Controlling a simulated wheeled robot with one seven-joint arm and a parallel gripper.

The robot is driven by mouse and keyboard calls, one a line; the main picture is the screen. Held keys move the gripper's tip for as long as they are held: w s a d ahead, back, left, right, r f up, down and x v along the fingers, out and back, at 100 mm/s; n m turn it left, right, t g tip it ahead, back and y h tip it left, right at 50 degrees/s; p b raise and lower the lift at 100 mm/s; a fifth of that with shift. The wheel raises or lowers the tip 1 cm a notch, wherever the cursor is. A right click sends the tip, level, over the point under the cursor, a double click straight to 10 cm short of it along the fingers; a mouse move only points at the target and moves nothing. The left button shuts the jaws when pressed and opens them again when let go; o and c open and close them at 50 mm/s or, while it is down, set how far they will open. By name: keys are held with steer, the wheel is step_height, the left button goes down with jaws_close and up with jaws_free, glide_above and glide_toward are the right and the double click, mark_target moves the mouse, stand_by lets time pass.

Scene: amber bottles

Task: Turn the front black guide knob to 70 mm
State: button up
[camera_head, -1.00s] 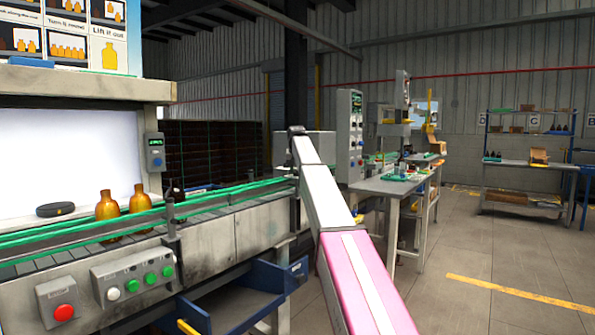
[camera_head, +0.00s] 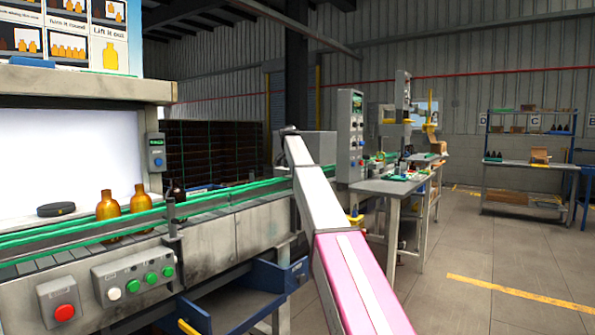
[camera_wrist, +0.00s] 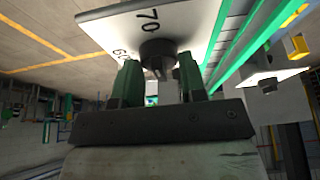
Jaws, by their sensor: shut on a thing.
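In the wrist view the black guide knob (camera_wrist: 158,48) stands in front of a white scale plate (camera_wrist: 105,28), which carries the printed number 70 and a partly covered number in the sixties. My gripper (camera_wrist: 160,72) has its two green-padded fingers on either side of the knob and is shut on it. The fingers and the grey piece between them partly hide the knob, so I cannot tell exactly where it points. In the head view my arm reaches away toward the far end of the conveyor (camera_head: 215,215), and the knob and gripper cannot be made out there.
Green guide rails (camera_head: 225,191) run along the conveyor. Amber bottles (camera_head: 108,206) stand on it at the left. A button box (camera_head: 134,277) and a red stop button (camera_head: 65,313) are on its front. A workbench (camera_head: 392,186) stands beyond my arm; the floor at right is open.

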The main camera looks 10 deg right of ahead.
stand_by(0.3)
steer(key=o, duration=0.9)
steer(key=shift+c, duration=0.2)
steer(key=v, duration=1)
steer(key=shift+r, duration=0.35)
steer(key=shift+s+a, duration=0.15)
steer(key=shift+s, duration=0.05)
